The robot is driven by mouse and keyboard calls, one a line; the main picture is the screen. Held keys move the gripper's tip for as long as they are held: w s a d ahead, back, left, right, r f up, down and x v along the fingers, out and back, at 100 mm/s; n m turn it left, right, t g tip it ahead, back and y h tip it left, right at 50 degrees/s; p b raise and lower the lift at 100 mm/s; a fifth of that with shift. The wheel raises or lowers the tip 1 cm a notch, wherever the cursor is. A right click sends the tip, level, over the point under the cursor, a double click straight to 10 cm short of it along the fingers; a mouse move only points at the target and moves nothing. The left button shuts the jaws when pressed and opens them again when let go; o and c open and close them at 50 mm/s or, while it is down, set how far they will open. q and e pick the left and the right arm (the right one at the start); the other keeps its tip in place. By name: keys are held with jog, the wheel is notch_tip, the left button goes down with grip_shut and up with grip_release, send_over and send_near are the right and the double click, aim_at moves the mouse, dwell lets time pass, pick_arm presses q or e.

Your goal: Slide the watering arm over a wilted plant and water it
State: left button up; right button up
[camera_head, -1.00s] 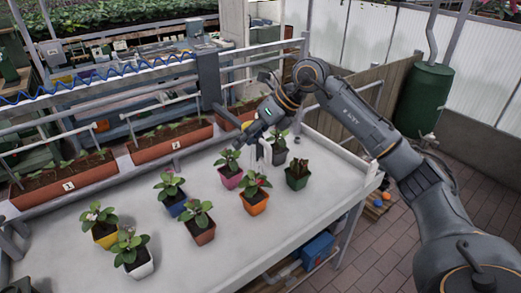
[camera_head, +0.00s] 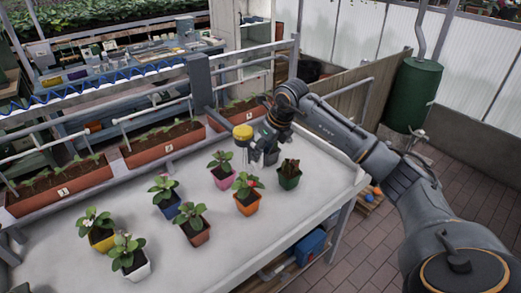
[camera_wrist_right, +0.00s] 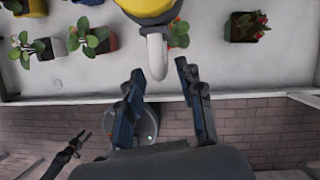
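The wilted plant, with brown drooping leaves, stands in a green pot (camera_head: 289,180) near the right end of the white table. The watering arm's yellow head (camera_head: 243,132) hangs over the table to the left of it, with a pale spout below. The yellow head also fills the top of the wrist view (camera_wrist_right: 148,8), its white spout (camera_wrist_right: 156,55) pointing down. My right gripper (camera_head: 260,155) is beside the yellow head. In the wrist view the right gripper (camera_wrist_right: 160,70) has its fingers apart, with the spout's end near the fingertips; contact cannot be told.
Several potted green plants stand on the table, including orange (camera_head: 247,205), pink (camera_head: 222,179) and white (camera_head: 138,269) pots. Soil troughs (camera_head: 163,148) line the back edge. A green barrel (camera_head: 413,95) stands at the right. The table's front left part is bare.

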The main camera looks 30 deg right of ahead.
jog(key=shift+x, duration=1.05)
grip_shut()
